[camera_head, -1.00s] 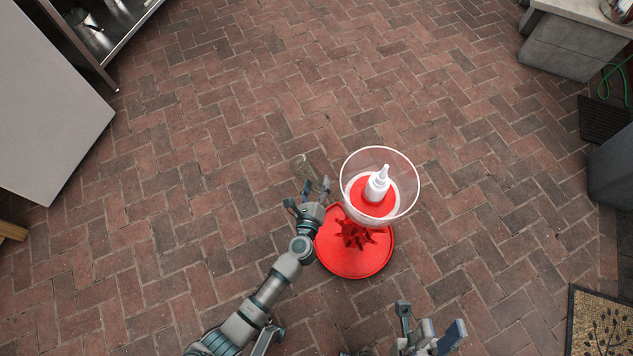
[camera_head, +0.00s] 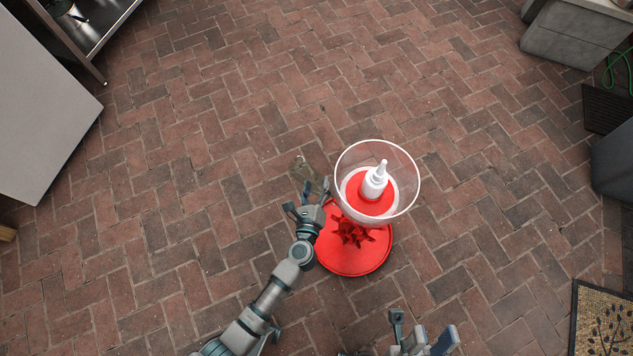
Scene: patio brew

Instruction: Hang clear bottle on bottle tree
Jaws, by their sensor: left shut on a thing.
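The bottle tree (camera_head: 352,258) is red, with a round base and a spiked stem, and stands just right of my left gripper. A clear bowl (camera_head: 410,165) with a white nozzle bottle (camera_head: 374,184) in its middle sits on its top. My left gripper (camera_head: 315,194) is shut on the clear bottle (camera_head: 303,168), which is see-through and hard to make out against the bricks. The bottle is left of the bowl and apart from it. My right gripper (camera_head: 424,335) is at the bottom edge, with its fingers apart and nothing seen between them.
The brick floor (camera_head: 200,180) is clear around the tree. A grey-topped table (camera_head: 40,110) and a metal shelf (camera_head: 95,30) are at the left. A stone counter (camera_head: 565,35), a grey bin (camera_head: 612,165) and a doormat (camera_head: 600,320) are at the right.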

